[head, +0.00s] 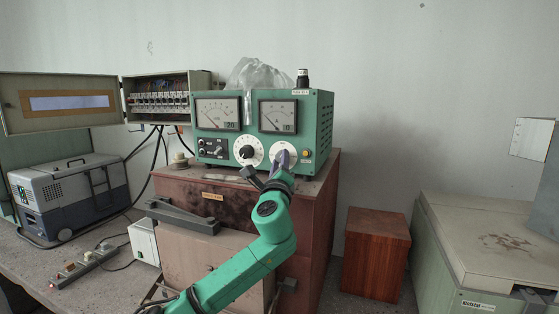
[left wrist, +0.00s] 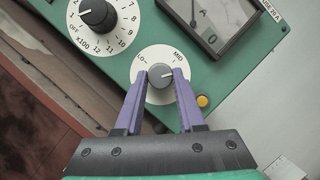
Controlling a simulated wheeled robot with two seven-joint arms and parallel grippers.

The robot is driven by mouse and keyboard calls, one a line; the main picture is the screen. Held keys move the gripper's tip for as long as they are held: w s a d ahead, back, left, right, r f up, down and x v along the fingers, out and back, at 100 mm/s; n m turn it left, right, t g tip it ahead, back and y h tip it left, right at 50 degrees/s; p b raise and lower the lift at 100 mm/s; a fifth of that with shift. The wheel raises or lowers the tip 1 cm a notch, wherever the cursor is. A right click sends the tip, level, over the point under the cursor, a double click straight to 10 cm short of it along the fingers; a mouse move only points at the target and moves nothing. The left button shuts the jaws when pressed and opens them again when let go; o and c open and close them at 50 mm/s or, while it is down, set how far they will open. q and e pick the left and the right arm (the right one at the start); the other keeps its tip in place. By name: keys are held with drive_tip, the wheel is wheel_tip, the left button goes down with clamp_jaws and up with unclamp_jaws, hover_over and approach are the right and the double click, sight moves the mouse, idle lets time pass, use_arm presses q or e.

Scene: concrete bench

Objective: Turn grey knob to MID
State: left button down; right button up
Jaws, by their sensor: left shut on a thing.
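The grey knob (left wrist: 159,77) sits on a white round dial (left wrist: 150,57) on the green instrument panel. LO is printed at the upper left; the lower dial is hidden behind the fingers. My left gripper (left wrist: 161,82) has its purple fingers shut on the knob from both sides. In the head view the gripper (head: 281,160) covers most of that dial. My right gripper is not in view.
A black multi-position knob (head: 247,152) is just left of the grey knob, and a yellow button (head: 306,153) just right. Two meters (head: 278,116) are above. The green instrument (head: 318,120) stands on a brown cabinet (head: 318,195). A grey clamp-like bar (head: 183,217) lies in front.

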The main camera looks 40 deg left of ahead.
use_arm(q)
drive_tip(key=n+g, duration=0.1)
drive_tip(key=n, duration=0.1)
drive_tip(key=n+g+p, duration=0.1)
drive_tip(key=n, duration=0.1)
drive_tip(key=n+g, duration=0.1)
drive_tip(key=n, duration=0.1)
drive_tip(key=shift+d+r+n+y+p, duration=0.1)
drive_tip(key=shift+r+n+y+p, duration=0.2)
drive_tip(key=shift+n, duration=0.1)
drive_tip(key=c, duration=0.5)
unclamp_jaws()
drive_tip(key=shift+f, duration=0.1)
drive_tip(key=shift+s+d+f+b, duration=0.2)
drive_tip(key=shift+s+d+b, duration=0.1)
drive_tip(key=shift+d+b, duration=0.05)
drive_tip(key=b+v, duration=0.5)
drive_tip(key=v, duration=0.8)
drive_tip(key=shift+s+r, duration=0.2)
drive_tip(key=shift+s, duration=0.05)
drive_tip(key=shift+d, duration=0.1)
